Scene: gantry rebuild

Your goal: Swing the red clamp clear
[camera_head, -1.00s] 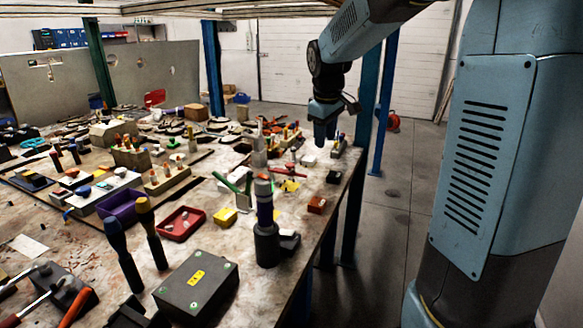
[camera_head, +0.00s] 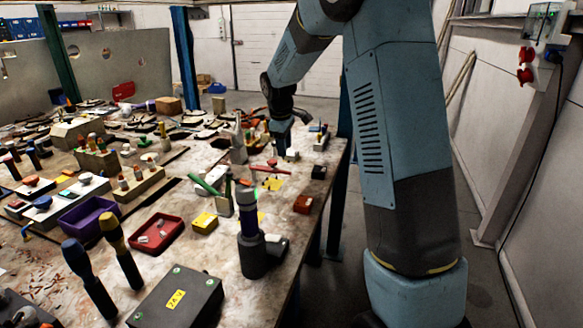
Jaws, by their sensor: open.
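A thin red lever, which looks like the red clamp (camera_head: 268,169), lies near the table's right side, just above a yellow patch (camera_head: 271,184). A green-handled clamp (camera_head: 205,186) stands to its left, slanted. My gripper (camera_head: 283,152) points down just beyond and slightly right of the red lever. It looks apart from the lever and holds nothing that I can see. The jaws are small and partly dark here, and the fingertips are hard to make out.
A red block (camera_head: 303,204), yellow block (camera_head: 204,222) and red tray (camera_head: 157,236) sit nearby. Blocks holding upright pegs (camera_head: 138,183) crowd the left. Floor is clear right of the table.

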